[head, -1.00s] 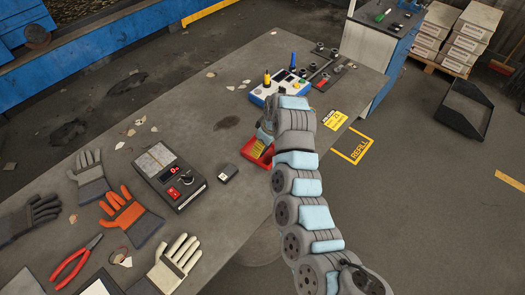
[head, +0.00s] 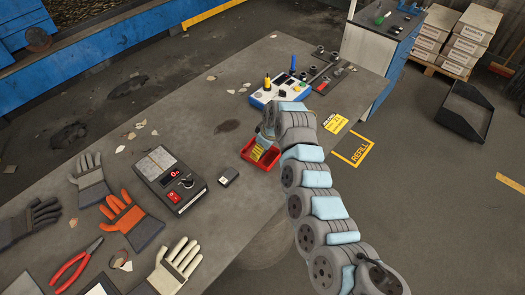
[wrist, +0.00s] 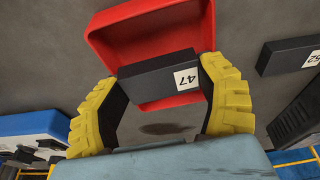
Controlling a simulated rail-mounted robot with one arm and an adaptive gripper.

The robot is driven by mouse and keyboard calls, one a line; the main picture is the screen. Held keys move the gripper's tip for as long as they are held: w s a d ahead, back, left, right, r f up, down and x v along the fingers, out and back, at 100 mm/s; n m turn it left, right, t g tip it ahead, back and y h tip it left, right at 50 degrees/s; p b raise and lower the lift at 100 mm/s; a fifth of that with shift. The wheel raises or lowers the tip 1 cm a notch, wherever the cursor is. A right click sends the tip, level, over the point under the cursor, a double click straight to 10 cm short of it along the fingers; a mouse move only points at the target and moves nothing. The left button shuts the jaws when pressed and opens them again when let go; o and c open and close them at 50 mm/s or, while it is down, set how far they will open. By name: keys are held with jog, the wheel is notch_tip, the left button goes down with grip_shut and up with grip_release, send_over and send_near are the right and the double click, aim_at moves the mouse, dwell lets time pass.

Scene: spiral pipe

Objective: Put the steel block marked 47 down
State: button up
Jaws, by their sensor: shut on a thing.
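The dark steel block (wrist: 150,78) with a white label reading 47 is held between the yellow fingers of my gripper (wrist: 158,80). In the wrist view the label appears upside down. The block overlaps the red tray (wrist: 128,22) in that view; I cannot tell whether it touches the tray floor. In the head view my gripper (head: 265,147) is over the red tray (head: 259,166) on the bench, and the fingers and wrist hide the block.
Left of the tray are a small dark block (head: 228,175), marked 52 in the wrist view (wrist: 290,60), and a grey scale (head: 170,180). A blue-and-white device (head: 280,90) stands behind. Gloves (head: 130,216) and red pliers (head: 76,265) lie front left.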

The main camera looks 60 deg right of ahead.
aim_at(264, 154)
jog(key=shift+s+a+f, duration=0.1)
jog(key=shift+a+f, duration=0.1)
jog(key=shift+f, duration=0.3)
jog(key=shift+s+a+f, duration=0.1)
jog(key=shift+a+f, duration=0.05)
jog(key=shift+f, duration=0.5)
jog(key=o, duration=1.1)
jog(key=shift+o, duration=0.5)
jog(key=shift+s+a+f, duration=0.2)
jog(key=shift+a, duration=0.15)
jog(key=shift+d+r, duration=0.1)
jog(key=shift+r, duration=0.1)
jog(key=shift+s+r, duration=0.1)
jog(key=shift+r, duration=0.35)
jog(key=v, duration=1.2)
jog(key=shift+w+d+p, duration=0.2)
jog(key=shift+w+p, duration=0.1)
jog(key=shift+p, duration=0.05)
jog(key=shift+r, duration=0.1)
jog(key=shift+r, duration=0.1)
